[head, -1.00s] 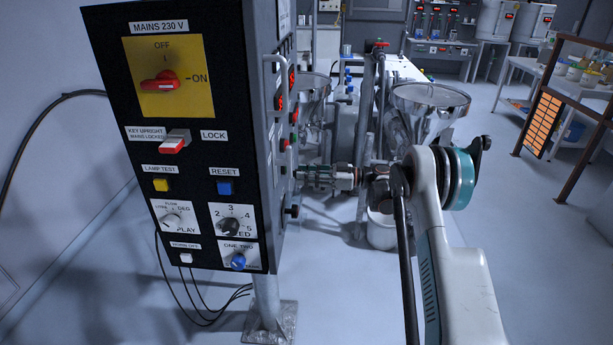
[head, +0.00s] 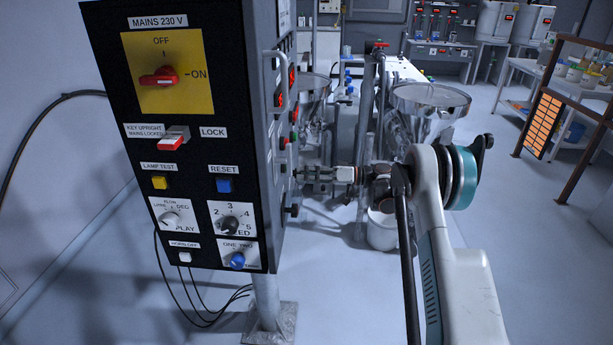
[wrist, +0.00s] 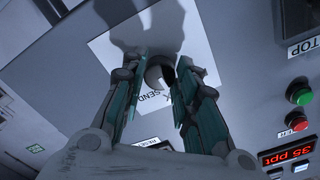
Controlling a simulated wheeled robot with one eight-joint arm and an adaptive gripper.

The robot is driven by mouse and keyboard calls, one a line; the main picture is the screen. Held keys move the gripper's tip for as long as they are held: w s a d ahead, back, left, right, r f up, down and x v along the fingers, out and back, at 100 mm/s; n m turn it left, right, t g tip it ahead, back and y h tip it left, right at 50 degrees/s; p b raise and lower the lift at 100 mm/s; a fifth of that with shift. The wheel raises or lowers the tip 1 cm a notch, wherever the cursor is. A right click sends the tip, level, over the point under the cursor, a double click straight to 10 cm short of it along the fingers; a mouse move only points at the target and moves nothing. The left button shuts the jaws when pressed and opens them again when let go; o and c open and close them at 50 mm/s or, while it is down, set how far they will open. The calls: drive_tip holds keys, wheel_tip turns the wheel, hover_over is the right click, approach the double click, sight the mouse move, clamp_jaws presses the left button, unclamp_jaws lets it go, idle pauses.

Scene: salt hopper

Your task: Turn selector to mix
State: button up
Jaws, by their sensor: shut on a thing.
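The selector is a small rounded knob (wrist: 160,72) on a white label plate (wrist: 112,48) in the wrist view. Printed letters reading "SEND" and an "X" show beside the knob; the rest of the lettering is hidden by my fingers and shadow. My gripper (wrist: 163,66) has one finger on each side of the knob and is shut on it. In the head view my gripper (head: 299,174) reaches from the right to the side face of the dark control cabinet (head: 130,100). The knob is hidden there, and its pointer direction cannot be told.
A grab handle (head: 274,62) stands out above my gripper. A metal hopper (head: 432,105) stands behind my arm.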

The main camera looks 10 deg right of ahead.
drive_tip(key=shift+m, duration=0.5)
drive_tip(key=o, duration=1.1)
drive_tip(key=shift+c, duration=0.2)
drive_tip(key=v, duration=1.2)
